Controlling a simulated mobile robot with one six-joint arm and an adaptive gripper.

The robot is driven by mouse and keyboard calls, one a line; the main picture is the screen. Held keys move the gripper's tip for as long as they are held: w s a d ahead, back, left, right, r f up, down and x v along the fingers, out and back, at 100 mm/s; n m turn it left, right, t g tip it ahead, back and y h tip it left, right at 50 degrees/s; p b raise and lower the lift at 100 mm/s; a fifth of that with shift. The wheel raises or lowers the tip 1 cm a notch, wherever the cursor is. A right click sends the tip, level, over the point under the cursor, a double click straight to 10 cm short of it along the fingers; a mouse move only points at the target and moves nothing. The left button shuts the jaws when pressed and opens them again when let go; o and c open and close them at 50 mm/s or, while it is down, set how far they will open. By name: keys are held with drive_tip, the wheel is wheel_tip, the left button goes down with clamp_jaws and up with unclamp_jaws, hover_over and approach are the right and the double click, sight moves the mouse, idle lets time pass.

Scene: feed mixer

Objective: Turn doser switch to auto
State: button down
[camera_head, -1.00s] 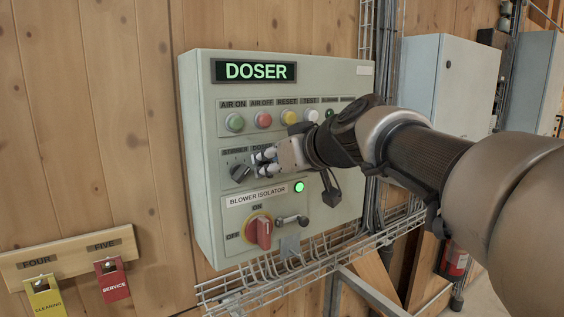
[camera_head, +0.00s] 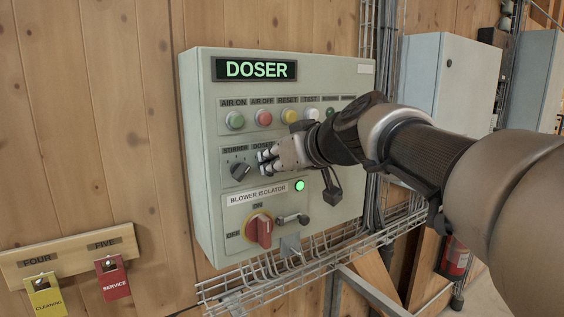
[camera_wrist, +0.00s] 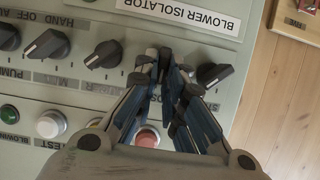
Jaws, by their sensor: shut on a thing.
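The grey control box (camera_head: 330,75) with the lit DOSER sign (camera_head: 254,70) hangs on the wooden wall. My gripper (camera_head: 265,161) is at its middle row of switches, just below the doser label (camera_head: 262,147). In the wrist view, which is upside down, my gripper (camera_wrist: 168,65) has its two fingers closed on the doser switch. The fingers cover most of that switch, so its pointing direction cannot be read. The black stirrer switch (camera_head: 241,171) sits just left of my gripper; it also shows beside the right finger in the wrist view (camera_wrist: 213,73).
Further black knobs (camera_wrist: 103,54) sit close by in the row. Coloured push buttons (camera_head: 264,118) are above, and the red blower isolator handle (camera_head: 264,232) is below. A wire cable tray (camera_head: 300,262) runs under the box.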

drive_tip(key=shift+w+d+f+m+g+y+b, duration=0.15)
drive_tip(key=shift+m+g+y+b, duration=0.1)
drive_tip(key=shift+m+y+b, duration=0.6)
drive_tip(key=shift+w+d+m+g+y+b, duration=0.15)
drive_tip(key=shift+m+y+b, duration=0.25)
drive_tip(key=shift+m+b, duration=0.5)
drive_tip(key=shift+w+d+f+m+g+y+b, duration=0.1)
drive_tip(key=shift+d+m+g+y+b, duration=0.15)
drive_tip(key=shift+m+y+b, duration=0.65)
drive_tip(key=shift+m+p, duration=0.3)
drive_tip(key=shift+m, duration=0.15)
drive_tip(key=c, duration=1.7)
unclamp_jaws()
drive_tip(key=shift+s, duration=0.1)
drive_tip(key=v, duration=1.2)
drive_tip(key=shift+a+r, duration=0.1)
drive_tip(key=shift+r, duration=0.15)
